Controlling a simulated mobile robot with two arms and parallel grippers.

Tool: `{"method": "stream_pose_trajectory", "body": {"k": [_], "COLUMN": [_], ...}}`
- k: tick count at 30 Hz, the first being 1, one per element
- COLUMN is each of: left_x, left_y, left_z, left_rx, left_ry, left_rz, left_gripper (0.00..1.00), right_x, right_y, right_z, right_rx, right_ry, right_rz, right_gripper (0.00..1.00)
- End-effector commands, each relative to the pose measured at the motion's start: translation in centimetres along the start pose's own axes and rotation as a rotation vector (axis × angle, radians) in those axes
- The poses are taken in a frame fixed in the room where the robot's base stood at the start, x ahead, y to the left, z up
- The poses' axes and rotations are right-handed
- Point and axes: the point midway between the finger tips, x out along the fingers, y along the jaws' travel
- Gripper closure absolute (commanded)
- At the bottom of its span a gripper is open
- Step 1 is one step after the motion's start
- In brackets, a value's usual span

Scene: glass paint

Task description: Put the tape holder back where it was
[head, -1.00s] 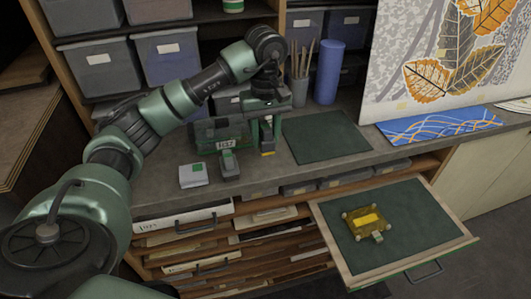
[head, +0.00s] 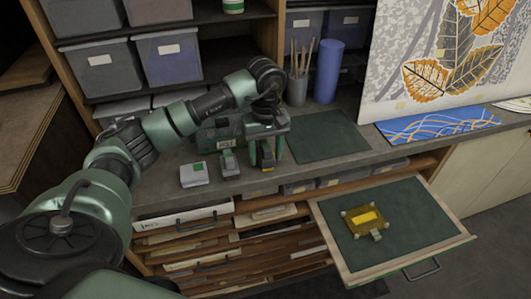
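My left gripper (head: 264,152) is over the front part of the grey counter, pointing down. A small dark thing with a yellow end, which looks like the tape holder (head: 267,168), sits between its fingers. The fingers appear shut on it, and they hide much of it. It is close to the counter's front edge; I cannot tell whether it touches the surface. My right gripper is not in view.
A dark box with a label (head: 226,144), a small grey device (head: 229,163) and a white-and-green block (head: 194,174) stand left of the gripper. A green mat (head: 325,136) lies to its right. The open drawer (head: 440,250) below holds a yellow piece (head: 365,218).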

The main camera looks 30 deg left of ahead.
Motion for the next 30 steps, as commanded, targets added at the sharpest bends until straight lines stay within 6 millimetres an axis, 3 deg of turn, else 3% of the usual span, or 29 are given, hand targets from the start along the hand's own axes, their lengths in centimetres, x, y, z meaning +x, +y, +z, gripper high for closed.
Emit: {"method": "stream_pose_trajectory", "body": {"k": [8,14,24,30], "left_x": [-0.1,-1.2,-8.6,-11.6], "left_y": [0.0,0.1,0.1,0.0], "left_z": [0.0,-0.1,-0.1,-0.1], "left_rx": [0.000,0.000,-0.001,0.000], "left_ry": [0.000,0.002,0.004,0.003], "left_rz": [0.000,0.002,0.003,0.001], "left_gripper": [0.44,0.44,0.44,0.44], "right_x": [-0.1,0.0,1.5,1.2], "right_y": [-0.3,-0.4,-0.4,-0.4], "right_z": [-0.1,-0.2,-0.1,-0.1], "right_rx": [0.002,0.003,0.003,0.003], "right_ry": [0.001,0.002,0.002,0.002], "right_rz": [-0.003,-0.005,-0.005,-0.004], "right_gripper": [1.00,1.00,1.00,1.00]}}
